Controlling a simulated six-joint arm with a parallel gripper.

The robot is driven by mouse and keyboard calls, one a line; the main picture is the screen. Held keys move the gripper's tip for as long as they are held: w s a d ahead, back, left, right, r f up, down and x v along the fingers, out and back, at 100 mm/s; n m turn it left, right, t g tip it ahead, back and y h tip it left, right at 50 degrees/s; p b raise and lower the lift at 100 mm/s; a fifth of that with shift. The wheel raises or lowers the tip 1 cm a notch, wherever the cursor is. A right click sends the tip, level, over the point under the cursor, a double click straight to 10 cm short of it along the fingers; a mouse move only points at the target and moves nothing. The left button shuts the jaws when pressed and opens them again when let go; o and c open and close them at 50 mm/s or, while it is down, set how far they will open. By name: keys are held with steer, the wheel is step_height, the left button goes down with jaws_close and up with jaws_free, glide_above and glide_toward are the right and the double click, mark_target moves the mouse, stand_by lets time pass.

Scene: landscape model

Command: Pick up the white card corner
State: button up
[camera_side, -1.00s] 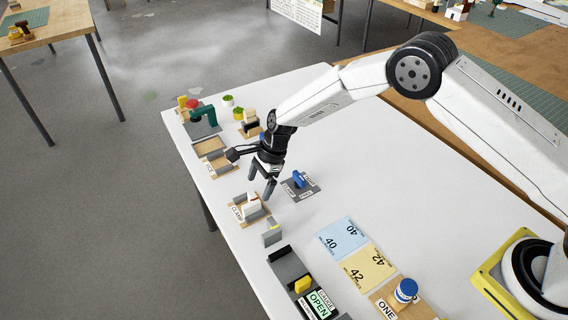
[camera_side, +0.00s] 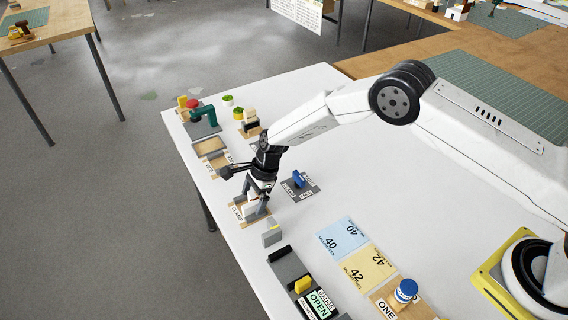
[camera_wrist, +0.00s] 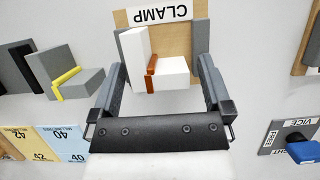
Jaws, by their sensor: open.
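The white card corner (camera_wrist: 172,68) is an L-shaped white piece with an orange-brown strip along its inner angle. It sits on a wooden board labelled CLAMP (camera_wrist: 179,40), beside a grey block. In the side view the white card corner (camera_side: 250,203) is partly hidden by my fingers. My gripper (camera_wrist: 158,82) is open, with one finger on each side of the white piece in the wrist view. In the side view my gripper (camera_side: 256,206) is down at the CLAMP board. I cannot tell whether the fingers touch the piece.
A grey corner with a yellow strip (camera_wrist: 68,80) stands close to the left in the wrist view. A blue-handled piece on a grey plate (camera_side: 300,184) stands to the right in the side view. Blue (camera_side: 341,237) and yellow (camera_side: 368,269) cards lie nearer the base. The table's middle right is clear.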

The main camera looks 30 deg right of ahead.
stand_by(0.3)
steer(key=c, duration=1.3)
steer(key=shift+o, duration=0.2)
steer(key=shift+r, duration=0.1)
steer(key=shift+r, duration=0.75)
steer(key=s+d+r, duration=0.5)
steer(key=s+r, duration=0.6)
steer(key=s, duration=0.2)
steer(key=shift+r, duration=0.15)
